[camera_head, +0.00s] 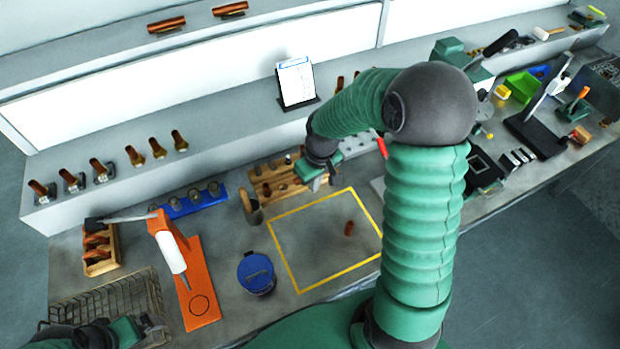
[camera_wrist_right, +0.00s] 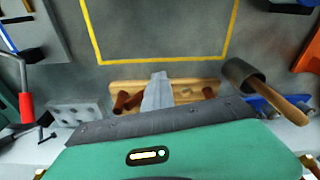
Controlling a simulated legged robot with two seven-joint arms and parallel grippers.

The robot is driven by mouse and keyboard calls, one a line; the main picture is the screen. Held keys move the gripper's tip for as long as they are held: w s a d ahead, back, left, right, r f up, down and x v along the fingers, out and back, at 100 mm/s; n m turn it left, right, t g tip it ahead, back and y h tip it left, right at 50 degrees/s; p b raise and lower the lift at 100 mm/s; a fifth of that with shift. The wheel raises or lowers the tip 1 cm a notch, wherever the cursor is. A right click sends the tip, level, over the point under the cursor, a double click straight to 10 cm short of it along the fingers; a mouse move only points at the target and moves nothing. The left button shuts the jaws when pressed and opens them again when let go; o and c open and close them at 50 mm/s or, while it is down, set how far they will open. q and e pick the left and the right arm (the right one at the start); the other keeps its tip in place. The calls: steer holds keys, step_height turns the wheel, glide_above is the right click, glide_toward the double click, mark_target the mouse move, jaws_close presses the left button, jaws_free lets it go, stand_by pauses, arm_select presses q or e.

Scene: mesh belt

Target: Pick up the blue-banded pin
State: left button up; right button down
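A wooden rack (camera_head: 258,178) holding several copper-brown pins stands at the back of the bench; it also shows in the right wrist view (camera_wrist_right: 120,86). A short copper-brown pin (camera_head: 349,228) is inside the yellow outline. I cannot make out a blue band on any pin. My right gripper (camera_head: 322,184) is at the right end of the rack, pointing down, and partly covers it. In the right wrist view its grey fingers (camera_wrist_right: 158,88) stand in front of the rack's middle; their gap does not show. My left gripper (camera_head: 125,332) is at the bottom left, partly cut off.
A yellow outline (camera_head: 290,263) marks mostly free bench. Around it are a blue-lidded container (camera_head: 256,272), a wooden-handled tool (camera_head: 247,203) and a blue holder (camera_head: 190,205). An orange stand (camera_head: 196,300) and wire basket (camera_head: 120,297) lie left. My right arm hides part of the bench.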

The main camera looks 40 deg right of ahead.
steer(key=c, duration=1.3)
jaws_free()
steer(key=shift+w+a, duration=0.1)
steer(key=shift+a, duration=0.15)
steer(key=o, duration=0.9)
steer(key=shift+d, duration=0.15)
steer(key=shift+c, duration=0.2)
